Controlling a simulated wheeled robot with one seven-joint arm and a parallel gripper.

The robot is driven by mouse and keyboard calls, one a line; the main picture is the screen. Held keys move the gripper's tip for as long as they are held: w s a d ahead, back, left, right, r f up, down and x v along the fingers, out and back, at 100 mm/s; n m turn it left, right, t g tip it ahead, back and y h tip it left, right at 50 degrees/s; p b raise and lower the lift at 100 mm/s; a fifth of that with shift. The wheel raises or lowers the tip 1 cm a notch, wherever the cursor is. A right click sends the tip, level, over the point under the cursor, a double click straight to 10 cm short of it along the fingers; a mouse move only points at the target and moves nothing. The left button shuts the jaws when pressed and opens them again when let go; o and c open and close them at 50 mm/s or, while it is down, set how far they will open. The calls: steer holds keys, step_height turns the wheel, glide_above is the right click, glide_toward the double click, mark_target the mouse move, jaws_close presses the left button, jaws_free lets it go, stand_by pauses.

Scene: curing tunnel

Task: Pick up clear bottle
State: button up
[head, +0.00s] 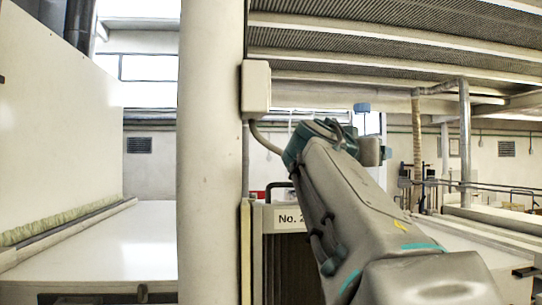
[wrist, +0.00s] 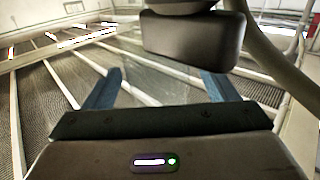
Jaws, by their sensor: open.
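My gripper (wrist: 163,75) shows in the wrist view with its two blue fingers wide apart. It is open, and I see nothing held between the fingers. Behind them is the ribbed ceiling with pale beams, so the gripper points upward. In the head view my arm rises from the lower right toward the middle. I cannot make out a clear bottle in either view.
A thick pale column (head: 210,150) stands left of centre, with a box (head: 256,88) on its side. A white surface (head: 100,250) lies at left beside a tall panel (head: 60,130). A "No. 2" sign (head: 290,218) is partly hidden by my arm.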

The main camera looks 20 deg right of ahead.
steer(key=shift+w+d+r, duration=0.1)
steer(key=shift+w+d, duration=0.1)
steer(key=shift+d, duration=0.1)
steer(key=shift+d, duration=0.1)
steer(key=c, duration=1.3)
steer(key=shift+r, duration=0.1)
